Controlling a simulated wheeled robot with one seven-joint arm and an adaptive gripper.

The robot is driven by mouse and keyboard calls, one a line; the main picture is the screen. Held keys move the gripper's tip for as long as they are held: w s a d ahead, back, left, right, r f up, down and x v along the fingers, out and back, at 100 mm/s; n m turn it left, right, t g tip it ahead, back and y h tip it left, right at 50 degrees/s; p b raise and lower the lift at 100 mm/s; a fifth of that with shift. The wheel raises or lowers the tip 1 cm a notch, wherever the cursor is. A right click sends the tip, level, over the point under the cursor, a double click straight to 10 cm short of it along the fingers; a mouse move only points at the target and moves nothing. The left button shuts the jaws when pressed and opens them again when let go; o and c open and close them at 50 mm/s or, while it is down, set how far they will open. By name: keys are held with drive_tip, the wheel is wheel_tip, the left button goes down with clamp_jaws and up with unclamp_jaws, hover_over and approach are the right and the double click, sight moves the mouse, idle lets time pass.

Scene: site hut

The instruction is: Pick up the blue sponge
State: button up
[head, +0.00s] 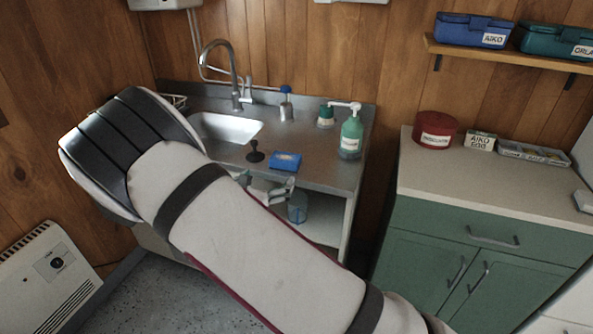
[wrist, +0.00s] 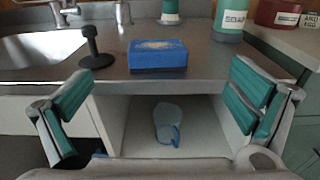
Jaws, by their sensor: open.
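The blue sponge (head: 286,160) lies on the metal counter to the right of the sink, near the front edge. In the wrist view the sponge (wrist: 157,56) is a blue block with a paler patch on top, centred between my fingers and farther off. My gripper (wrist: 160,107) is open and empty, with green pads on both fingers, short of the counter's front edge. In the head view, my arm hides most of my gripper.
A black plunger-like tool (wrist: 95,47) stands left of the sponge. A green soap bottle (head: 351,137) stands behind to the right. The sink (head: 228,127) is at left. A clear blue jug (wrist: 166,123) stands on the shelf below. Bare counter surrounds the sponge.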

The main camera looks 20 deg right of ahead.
sight(283, 160)
drive_tip(key=x, duration=0.8)
drive_tip(key=shift+w+f, duration=0.15)
drive_tip(key=shift+w, duration=0.1)
drive_tip(key=x, duration=0.4)
drive_tip(key=shift+w+f, duration=0.15)
drive_tip(key=shift+f, duration=0.2)
drive_tip(key=shift+w+d, duration=0.2)
drive_tip(key=shift+w, duration=0.25)
drive_tip(key=c, duration=1)
